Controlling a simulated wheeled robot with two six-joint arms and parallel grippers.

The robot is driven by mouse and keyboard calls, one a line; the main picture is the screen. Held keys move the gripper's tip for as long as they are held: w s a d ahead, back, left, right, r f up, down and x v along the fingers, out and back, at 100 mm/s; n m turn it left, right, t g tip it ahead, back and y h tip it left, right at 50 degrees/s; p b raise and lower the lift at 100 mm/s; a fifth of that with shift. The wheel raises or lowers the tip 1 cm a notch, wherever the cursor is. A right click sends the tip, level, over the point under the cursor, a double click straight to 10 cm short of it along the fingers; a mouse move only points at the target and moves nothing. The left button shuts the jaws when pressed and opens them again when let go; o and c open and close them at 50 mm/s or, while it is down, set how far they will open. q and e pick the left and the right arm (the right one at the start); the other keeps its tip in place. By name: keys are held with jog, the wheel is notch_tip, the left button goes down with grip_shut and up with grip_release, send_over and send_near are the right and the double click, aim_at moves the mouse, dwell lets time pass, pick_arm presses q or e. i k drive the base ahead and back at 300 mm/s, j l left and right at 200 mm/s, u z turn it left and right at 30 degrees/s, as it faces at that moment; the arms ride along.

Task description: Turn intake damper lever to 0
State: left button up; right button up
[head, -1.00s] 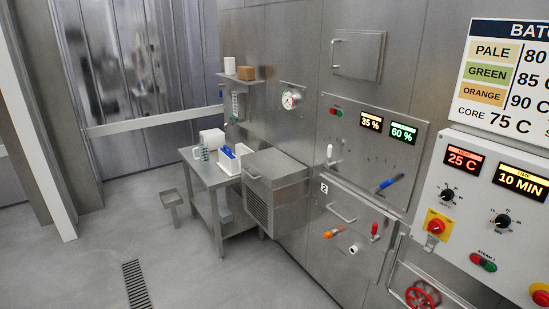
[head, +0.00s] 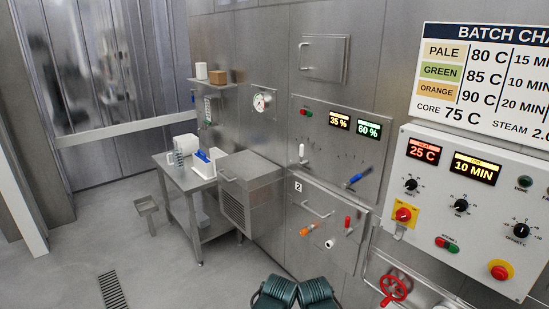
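The upper steel control panel (head: 335,145) on the wall carries two levers. A white-handled lever (head: 302,153) stands roughly upright at its left. A blue-handled lever (head: 357,178) tilts up to the right at its lower right. Above them are two displays, an orange one reading 35 % (head: 339,121) and a green one reading 60 % (head: 367,129). The scale marks and labels by the levers are too small to read, so I cannot tell which is the intake damper lever. Neither gripper's fingers show, and nothing touches the levers.
Below, door 2 (head: 325,215) has orange, red and white handles. A control box (head: 470,205) with knobs and a red handwheel (head: 394,290) are at right. A steel table (head: 185,182) and a louvred box (head: 250,190) stand left. Dark teal ridged parts, apparently mine, show at bottom centre.

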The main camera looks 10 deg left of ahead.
aim_at(302, 163)
jog(key=i+j+z, duration=0.4)
jog(key=i, duration=0.6)
jog(key=i+j+z, duration=0.45)
jog(key=i+j, duration=0.45)
